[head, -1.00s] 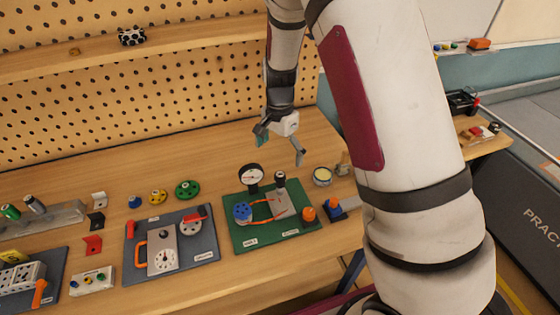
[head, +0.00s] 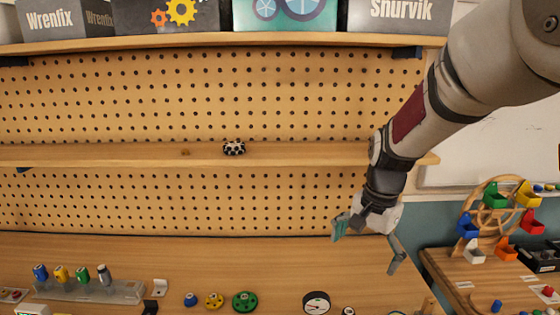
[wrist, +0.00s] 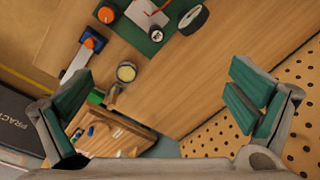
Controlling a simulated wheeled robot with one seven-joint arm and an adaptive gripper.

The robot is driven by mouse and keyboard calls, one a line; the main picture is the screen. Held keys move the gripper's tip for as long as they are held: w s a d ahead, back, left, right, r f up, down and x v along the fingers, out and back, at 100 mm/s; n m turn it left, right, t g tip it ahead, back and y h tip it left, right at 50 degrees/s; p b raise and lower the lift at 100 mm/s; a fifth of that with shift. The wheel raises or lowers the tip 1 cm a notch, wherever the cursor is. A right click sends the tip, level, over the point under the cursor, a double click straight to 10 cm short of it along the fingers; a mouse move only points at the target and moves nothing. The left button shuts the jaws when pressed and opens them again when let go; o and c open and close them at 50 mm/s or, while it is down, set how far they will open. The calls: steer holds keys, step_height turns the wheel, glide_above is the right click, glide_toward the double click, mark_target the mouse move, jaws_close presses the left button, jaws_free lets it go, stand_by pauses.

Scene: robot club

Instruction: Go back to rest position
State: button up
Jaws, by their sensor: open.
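My gripper (head: 368,245) is open and empty, its teal-padded fingers spread wide. In the head view it hangs at the right, below the pegboard shelf and in front of the lower pegboard. My arm comes down to it from the upper right. In the wrist view the two fingers of my gripper (wrist: 160,95) stand apart at left and right with nothing between them. The wooden workbench (head: 240,265) lies below it.
A green board (wrist: 135,20), a round yellow-topped tin (wrist: 126,72) and an orange knob (wrist: 89,43) lie on the bench. A pegboard shelf (head: 300,155) holds a black-and-white object (head: 234,148). A side table with a wooden wheel (head: 490,215) stands at right.

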steer(key=s+r+n+t+b, duration=0.2)
steer(key=s+r+n, duration=0.2)
steer(key=s, duration=0.5)
steer(key=s+r+n+t+b, duration=0.1)
steer(key=s+r+n, duration=0.3)
steer(key=s, duration=0.5)
steer(key=shift+d+r+n+t+h+b, duration=0.15)
steer(key=shift+r+n+t+h+b, duration=0.2)
steer(key=shift+n+t, duration=0.45)
